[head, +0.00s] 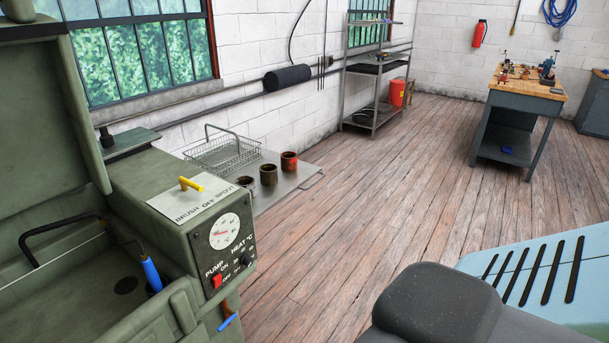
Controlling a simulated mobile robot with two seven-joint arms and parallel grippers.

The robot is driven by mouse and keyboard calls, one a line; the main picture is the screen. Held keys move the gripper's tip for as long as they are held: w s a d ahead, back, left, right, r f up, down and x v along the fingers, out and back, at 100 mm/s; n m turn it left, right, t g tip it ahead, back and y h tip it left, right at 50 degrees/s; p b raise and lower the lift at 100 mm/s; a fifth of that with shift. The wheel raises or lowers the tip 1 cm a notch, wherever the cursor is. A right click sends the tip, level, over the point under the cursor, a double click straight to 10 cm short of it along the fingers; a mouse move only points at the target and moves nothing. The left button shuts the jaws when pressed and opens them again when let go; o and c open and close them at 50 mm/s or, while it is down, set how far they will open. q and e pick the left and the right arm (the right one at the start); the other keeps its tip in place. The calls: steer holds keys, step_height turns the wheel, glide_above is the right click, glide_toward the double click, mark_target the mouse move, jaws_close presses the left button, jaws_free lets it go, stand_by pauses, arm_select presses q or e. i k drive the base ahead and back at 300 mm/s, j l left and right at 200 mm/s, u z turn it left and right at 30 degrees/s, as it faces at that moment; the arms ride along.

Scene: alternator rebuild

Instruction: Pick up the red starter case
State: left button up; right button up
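Three short, open-topped cylindrical cases stand in a row on a grey metal shelf (275,196) beside the green washer. The far right one is reddish brown with a bright red mark near its base, and looks like the red starter case (289,162). The middle case (268,175) is dark brown, and the near left case (245,184) is brown and partly hidden behind the washer. All three look upright and apart. Neither of my grippers shows in the head view.
The green parts washer (150,220), with raised lid and control panel, fills the left. A wire basket (222,152) sits on the shelf behind the cases. A metal rack (375,75), a red bucket (397,93) and a workbench (525,88) stand farther back. The wooden floor between is clear.

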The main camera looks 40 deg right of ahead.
mark_target(288, 159)
steer(key=z, duration=1.15)
